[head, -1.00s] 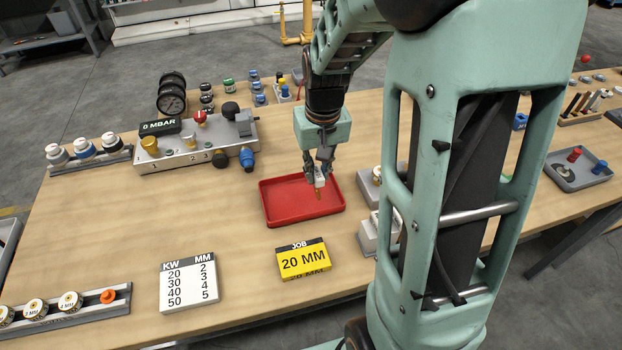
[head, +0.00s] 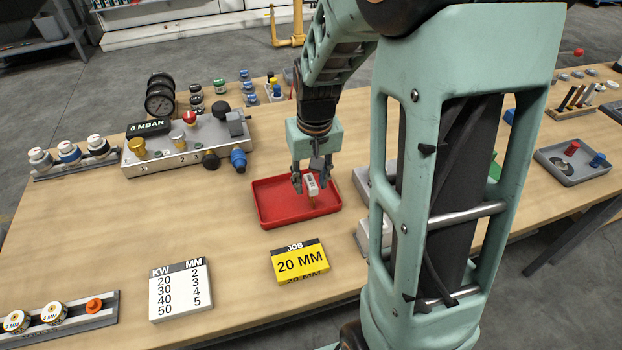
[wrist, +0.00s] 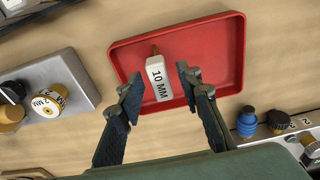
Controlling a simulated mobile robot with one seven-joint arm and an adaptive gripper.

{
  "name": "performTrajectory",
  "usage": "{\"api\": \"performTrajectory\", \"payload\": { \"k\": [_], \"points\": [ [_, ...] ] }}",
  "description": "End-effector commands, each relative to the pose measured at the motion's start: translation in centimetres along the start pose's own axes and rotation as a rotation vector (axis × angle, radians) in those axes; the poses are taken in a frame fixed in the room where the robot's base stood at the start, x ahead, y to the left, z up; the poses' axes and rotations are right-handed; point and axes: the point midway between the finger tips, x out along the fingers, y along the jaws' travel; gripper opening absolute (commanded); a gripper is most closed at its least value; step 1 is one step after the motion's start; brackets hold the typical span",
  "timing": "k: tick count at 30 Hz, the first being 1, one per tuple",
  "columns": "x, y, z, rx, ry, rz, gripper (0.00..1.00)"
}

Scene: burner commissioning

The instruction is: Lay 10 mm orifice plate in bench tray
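The 10 mm orifice plate is a white block marked 10 MM with a brass end (head: 312,186). It also shows in the wrist view (wrist: 158,79), just beyond my fingertips and within the tray's outline. It appears to be in the red bench tray (head: 270,217), though I cannot tell whether it rests flat on the floor. The red tray fills the upper middle of the wrist view (wrist: 215,52). My gripper (head: 311,182) is over the tray, and in the wrist view (wrist: 159,88) its fingers are spread with a clear gap and nothing clamped between them.
A yellow JOB 20 MM card (head: 299,262) and a KW/MM chart (head: 180,291) lie in front of the tray. A grey valve manifold (head: 183,148) stands behind left. Grey blocks (head: 375,232) stand close on the right. Bare tabletop lies left of the tray.

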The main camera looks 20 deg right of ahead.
Motion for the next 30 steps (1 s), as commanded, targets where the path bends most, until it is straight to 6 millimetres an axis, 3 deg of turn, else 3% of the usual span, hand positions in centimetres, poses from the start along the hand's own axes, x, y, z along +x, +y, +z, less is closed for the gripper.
{"api": "performTrajectory", "payload": {
  "k": [8,21,30],
  "points": [
    [-0.8,0.0,-0.1,0.000,0.002,0.000,0.33],
    [-9.5,0.0,-0.1,0.001,0.004,0.000,0.33],
    [-12.3,0.0,-0.1,0.000,0.001,0.000,0.33]
  ]
}}
